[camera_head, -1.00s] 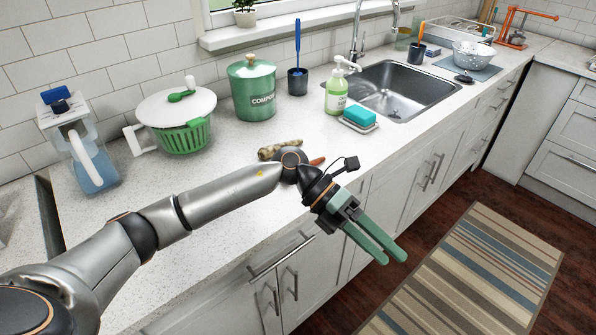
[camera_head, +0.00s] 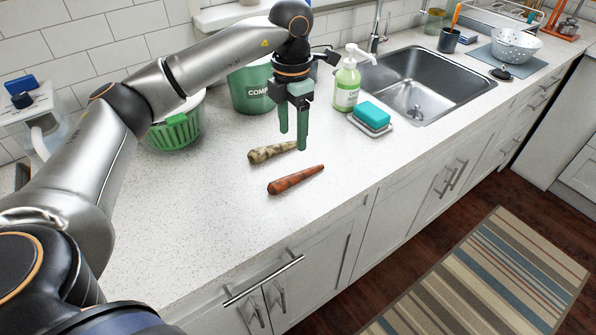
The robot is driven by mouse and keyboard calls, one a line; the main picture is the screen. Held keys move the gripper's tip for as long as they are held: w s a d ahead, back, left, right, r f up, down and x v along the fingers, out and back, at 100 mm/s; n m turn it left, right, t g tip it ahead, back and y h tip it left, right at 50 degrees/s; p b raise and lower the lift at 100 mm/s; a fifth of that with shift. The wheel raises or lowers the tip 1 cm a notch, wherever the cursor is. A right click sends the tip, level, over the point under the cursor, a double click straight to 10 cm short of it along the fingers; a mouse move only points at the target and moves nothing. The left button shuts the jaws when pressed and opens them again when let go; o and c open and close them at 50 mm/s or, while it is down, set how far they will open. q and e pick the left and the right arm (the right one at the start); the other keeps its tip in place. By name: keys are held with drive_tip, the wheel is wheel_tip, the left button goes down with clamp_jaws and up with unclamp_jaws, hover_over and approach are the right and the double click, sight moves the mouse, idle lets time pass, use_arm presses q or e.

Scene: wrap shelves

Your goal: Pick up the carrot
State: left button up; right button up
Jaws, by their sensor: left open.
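An orange-red carrot (camera_head: 295,180) lies on the white speckled counter, its thick end to the left and its tip pointing right. A pale brownish root vegetable (camera_head: 268,153) lies just behind it, roughly parallel. My left gripper (camera_head: 293,138) points down above the counter, behind the carrot and close to the right end of the pale root. Its green fingers are apart with nothing held between them. I cannot tell whether a finger touches the pale root. My right gripper is not in view.
A green salad spinner (camera_head: 175,132) and a green compost bin (camera_head: 250,92) stand behind, partly hidden by my arm. A soap bottle (camera_head: 347,86) and a teal sponge (camera_head: 372,115) on a dish stand by the sink (camera_head: 425,85). The counter (camera_head: 215,225) in front of the carrot is clear.

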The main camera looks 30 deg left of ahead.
use_arm(q)
hover_over(290, 177)
drive_tip(key=w, duration=0.1)
wheel_tip(290, 177, down, 6)
drive_tip(key=shift+r, duration=0.1)
drive_tip(key=f, duration=0.2)
drive_tip(key=s+f+p, duration=0.1)
drive_tip(key=f, duration=0.1)
drive_tip(key=shift+f+p, duration=0.15)
drive_tip(key=shift+p, duration=0.15)
drive_tip(key=shift+f, duration=0.5)
clamp_jaws()
